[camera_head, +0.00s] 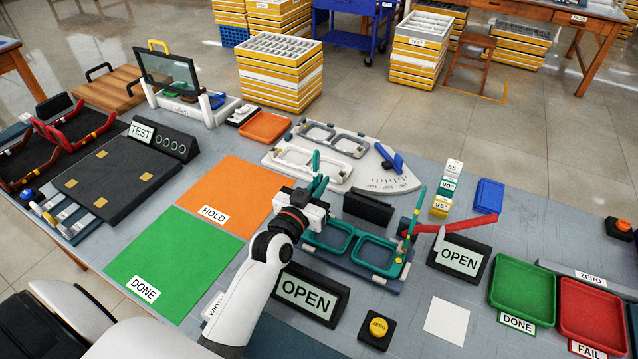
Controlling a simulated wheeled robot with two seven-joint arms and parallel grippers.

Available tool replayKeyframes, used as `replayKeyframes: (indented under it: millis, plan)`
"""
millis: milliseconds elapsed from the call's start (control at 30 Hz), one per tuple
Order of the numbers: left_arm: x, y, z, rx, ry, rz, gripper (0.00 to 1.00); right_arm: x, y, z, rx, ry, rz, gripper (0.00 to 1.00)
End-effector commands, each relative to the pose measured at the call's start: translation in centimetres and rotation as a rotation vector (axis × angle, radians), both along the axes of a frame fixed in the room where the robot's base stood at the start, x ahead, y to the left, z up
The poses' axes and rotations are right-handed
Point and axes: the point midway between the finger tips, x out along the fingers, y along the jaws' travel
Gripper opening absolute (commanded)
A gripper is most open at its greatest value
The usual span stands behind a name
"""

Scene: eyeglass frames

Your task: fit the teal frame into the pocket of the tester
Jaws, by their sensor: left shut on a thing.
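The teal frame (350,244) lies lens rims flat, at or just above the blue-grey bed of the tester (385,286), with its temples standing up. I cannot tell whether it is fully seated in the pocket. My left gripper (314,200) is shut on the frame's left end, by the left temple, and hides that corner. The right temple (416,212) stands beside the tester's red lever (460,224). Displays reading OPEN (308,296) stand in front of the tester and to its right (460,261). My right gripper is not in view.
Orange HOLD (235,190) and green DONE mats (165,250) lie left. A white gauge plate (390,175) and dark block (368,208) stand behind the tester. Green (520,287) and red trays (592,318) sit right.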

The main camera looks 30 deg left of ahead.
Motion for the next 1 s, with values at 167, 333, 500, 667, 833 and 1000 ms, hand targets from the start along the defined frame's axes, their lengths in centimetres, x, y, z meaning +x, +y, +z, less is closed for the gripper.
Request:
replayKeyframes:
  millis: [167, 333, 500, 667, 833, 1000]
  plan:
    - [0.0, 0.0, -0.5, 0.000, -0.002, 0.000, 0.00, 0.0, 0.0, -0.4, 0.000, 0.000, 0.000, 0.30]
    - [0.0, 0.0, -0.3, 0.000, -0.002, 0.000, 0.33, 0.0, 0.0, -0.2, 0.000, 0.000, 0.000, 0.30]
    - [0.0, 0.0, -0.3, 0.000, -0.001, 0.000, 0.33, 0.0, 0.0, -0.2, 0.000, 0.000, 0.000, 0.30]
    - [-0.4, 0.0, -0.5, 0.001, 0.001, 0.000, 0.33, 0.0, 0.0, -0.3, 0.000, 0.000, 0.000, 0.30]
    - [-2.8, 0.0, -0.6, 0.002, 0.002, 0.000, 0.33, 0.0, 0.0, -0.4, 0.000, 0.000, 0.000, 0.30]
    - [-6.6, 0.0, -0.5, 0.003, 0.003, -0.001, 0.33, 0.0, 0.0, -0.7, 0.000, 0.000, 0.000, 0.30]
